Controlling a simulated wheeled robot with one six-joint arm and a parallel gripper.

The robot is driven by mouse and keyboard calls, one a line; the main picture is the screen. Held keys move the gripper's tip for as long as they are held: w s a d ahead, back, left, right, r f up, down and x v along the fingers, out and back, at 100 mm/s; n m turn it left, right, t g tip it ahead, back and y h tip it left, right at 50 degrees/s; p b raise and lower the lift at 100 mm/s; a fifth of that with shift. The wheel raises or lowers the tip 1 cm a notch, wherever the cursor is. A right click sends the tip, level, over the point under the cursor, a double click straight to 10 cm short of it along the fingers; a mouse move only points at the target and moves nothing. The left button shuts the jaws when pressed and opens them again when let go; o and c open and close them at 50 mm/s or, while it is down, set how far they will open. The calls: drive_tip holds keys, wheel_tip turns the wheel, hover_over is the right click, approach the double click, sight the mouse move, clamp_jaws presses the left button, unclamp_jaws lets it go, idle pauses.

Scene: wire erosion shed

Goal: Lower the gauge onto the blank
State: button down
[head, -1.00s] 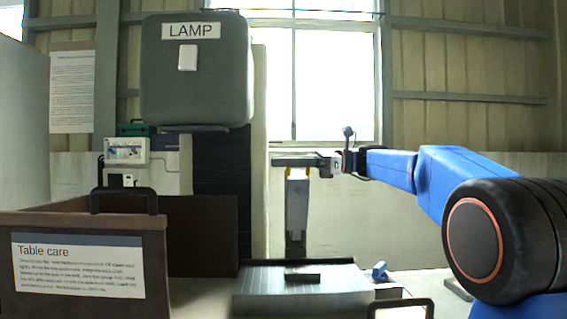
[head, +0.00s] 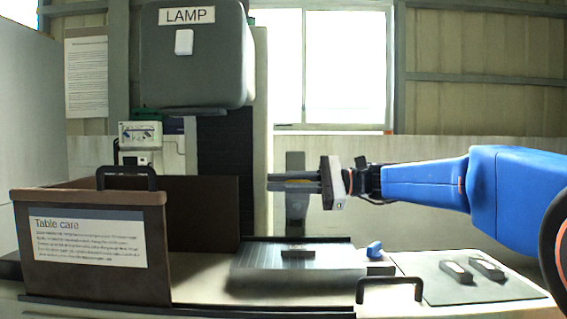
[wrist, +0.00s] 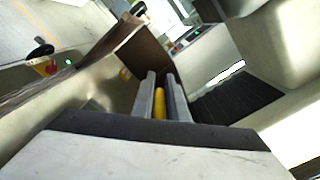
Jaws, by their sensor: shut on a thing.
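My gripper (head: 294,181) reaches in from the right, its two fingers pointing left and level. In the wrist view the fingers are close together with a slim yellow piece (wrist: 159,103) between them, which I take to be the gauge. In the head view the fingers mostly hide it. A small dark block (head: 298,252), which looks like the blank, lies on a ribbed grey plate (head: 262,262). My gripper is well above the block, with clear air between them.
A brown open-topped box (head: 205,282) with a "Table care" notice stands left. The big grey lamp head (head: 195,60) hangs upper left. A blue knob (head: 375,250) sits right of the plate. A grey mat (head: 430,285) at right holds two dark pieces. A black handle (head: 390,284) rises in front.

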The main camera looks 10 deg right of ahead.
drive_tip(key=shift+s+a+f+n, duration=0.1)
drive_tip(key=shift+s+f+n, duration=0.55)
drive_tip(key=shift+f, duration=1.1)
drive_tip(key=shift+s+a+f+n, duration=0.15)
drive_tip(key=shift+s+f+n, duration=0.5)
drive_tip(key=shift+f, duration=1.15)
drive_tip(key=shift+s+a+f+n, duration=0.1)
drive_tip(key=shift+s+f+n, duration=0.55)
drive_tip(key=shift+f, duration=1.1)
drive_tip(key=c, duration=1.8)
unclamp_jaws()
drive_tip(key=shift+w, duration=0.1)
drive_tip(key=shift+c, duration=0.2)
drive_tip(key=s+d, duration=0.1)
drive_tip(key=d, duration=0.4)
drive_tip(key=s+d, duration=0.1)
drive_tip(key=d, duration=0.5)
drive_tip(key=s+d, duration=0.1)
drive_tip(key=d, duration=0.5)
drive_tip(key=shift+s+d, duration=0.1)
drive_tip(key=shift+s, duration=0.1)
